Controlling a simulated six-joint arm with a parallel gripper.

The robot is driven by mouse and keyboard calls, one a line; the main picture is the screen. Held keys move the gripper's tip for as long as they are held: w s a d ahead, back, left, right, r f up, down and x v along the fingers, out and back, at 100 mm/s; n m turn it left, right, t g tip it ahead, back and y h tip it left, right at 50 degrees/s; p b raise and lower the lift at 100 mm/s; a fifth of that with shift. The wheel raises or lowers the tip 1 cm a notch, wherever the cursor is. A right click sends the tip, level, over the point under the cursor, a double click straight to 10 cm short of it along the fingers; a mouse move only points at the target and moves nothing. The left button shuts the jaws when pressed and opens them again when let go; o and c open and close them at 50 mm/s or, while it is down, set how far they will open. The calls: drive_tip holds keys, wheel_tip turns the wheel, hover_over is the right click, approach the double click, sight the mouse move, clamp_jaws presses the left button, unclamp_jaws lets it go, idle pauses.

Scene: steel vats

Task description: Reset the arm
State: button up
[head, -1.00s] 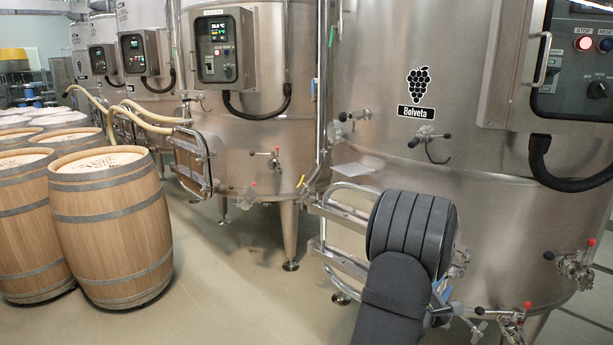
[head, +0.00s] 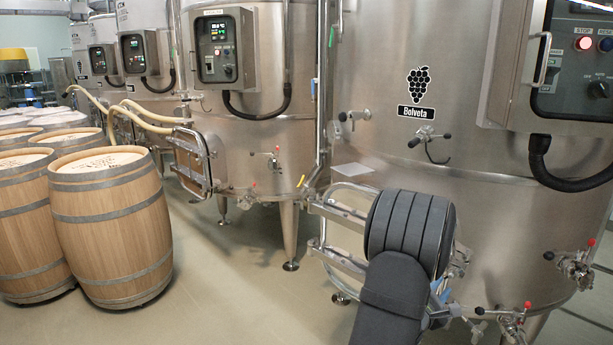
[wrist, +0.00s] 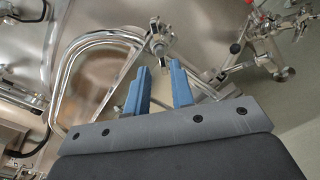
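My gripper (wrist: 160,88) shows in the wrist view as two blue fingers standing apart, with nothing held between them. Beyond the fingertips is a metal knob or clamp on the bent-tube frame of a vat hatch (wrist: 88,45). I cannot tell whether the fingers touch it. In the head view, my dark grey arm is folded low in front of the Bolveta vat (head: 400,150), beside its hatch frame (head: 335,225). The gripper is mostly hidden behind the arm there; only a bit of blue shows.
Valves with red and black handles (head: 575,262) stick out at the lower right, with another valve (head: 510,320) near the bottom edge. Control box (head: 565,75) hangs at upper right. Wooden barrels (head: 112,225) stand at left. The floor (head: 235,290) between barrels and vat is clear.

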sight(451, 275)
drive_tip(key=x, duration=0.6)
drive_tip(key=shift+w+d, duration=0.2)
drive_tip(key=shift+d, duration=0.05)
drive_tip(key=shift+a, duration=0.1)
drive_tip(key=v, duration=0.8)
drive_tip(key=x, duration=0.8)
drive_tip(key=shift+w+d, duration=0.15)
drive_tip(key=shift+d, duration=0.1)
drive_tip(key=m, duration=0.3)
drive_tip(key=shift+m, duration=2.2)
